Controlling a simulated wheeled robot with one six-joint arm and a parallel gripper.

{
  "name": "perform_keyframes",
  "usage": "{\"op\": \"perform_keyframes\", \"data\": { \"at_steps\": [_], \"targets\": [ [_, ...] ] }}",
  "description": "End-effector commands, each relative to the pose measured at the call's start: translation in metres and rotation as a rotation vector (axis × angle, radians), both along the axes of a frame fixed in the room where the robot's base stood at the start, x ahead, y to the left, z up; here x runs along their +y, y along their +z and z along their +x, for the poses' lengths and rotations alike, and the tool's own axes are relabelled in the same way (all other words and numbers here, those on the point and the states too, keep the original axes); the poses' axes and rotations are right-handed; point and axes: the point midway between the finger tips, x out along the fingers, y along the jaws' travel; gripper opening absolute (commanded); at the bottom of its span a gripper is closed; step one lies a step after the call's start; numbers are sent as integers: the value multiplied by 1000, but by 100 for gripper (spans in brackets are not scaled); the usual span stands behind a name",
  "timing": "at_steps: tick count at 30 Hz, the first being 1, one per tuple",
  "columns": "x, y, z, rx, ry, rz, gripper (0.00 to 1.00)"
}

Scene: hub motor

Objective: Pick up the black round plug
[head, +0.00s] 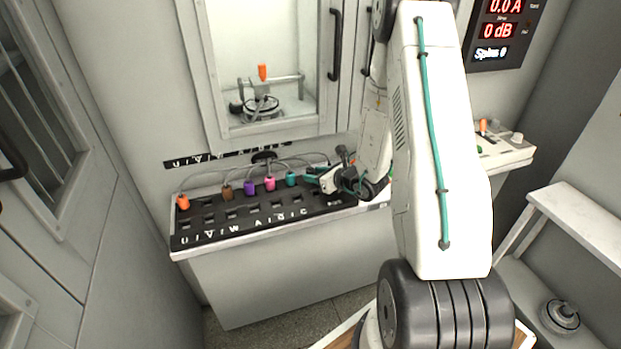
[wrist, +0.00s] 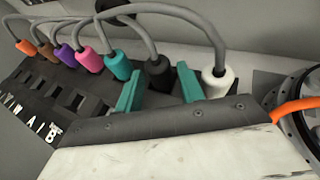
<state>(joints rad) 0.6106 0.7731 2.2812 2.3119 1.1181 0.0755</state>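In the wrist view the black plug (wrist: 158,73) stands in the row of coloured plugs, with a grey cable leaving its top. My gripper (wrist: 160,80) is open, its two teal fingers on either side of the black plug. Gaps show between the fingers and the plug, and I cannot tell how deep the fingers reach around it. In the head view my gripper (head: 322,180) is at the right end of the plug row, and I cannot clearly make out the black plug there.
A teal plug (wrist: 118,65) stands close left of the fingers and a white plug (wrist: 217,84) close right. Pink (head: 270,184), purple (head: 250,188), brown (head: 228,193) and orange (head: 183,202) plugs continue the row on the black socket panel (head: 238,225). Cables arch above.

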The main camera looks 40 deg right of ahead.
Motion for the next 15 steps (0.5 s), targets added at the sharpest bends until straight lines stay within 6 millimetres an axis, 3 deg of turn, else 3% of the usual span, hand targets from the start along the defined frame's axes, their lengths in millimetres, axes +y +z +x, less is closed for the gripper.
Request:
{"op": "perform_keyframes", "data": {
  "at_steps": [6, 13, 14, 15],
  "targets": [
    [5, -10, 24, 0, 2, 0, 38],
    [5, -11, 25, 0, 2, 0, 38],
    [5, -11, 25, 0, 2, 0, 36],
    [5, -11, 25, 0, 2, 0, 25]
  ]
}}
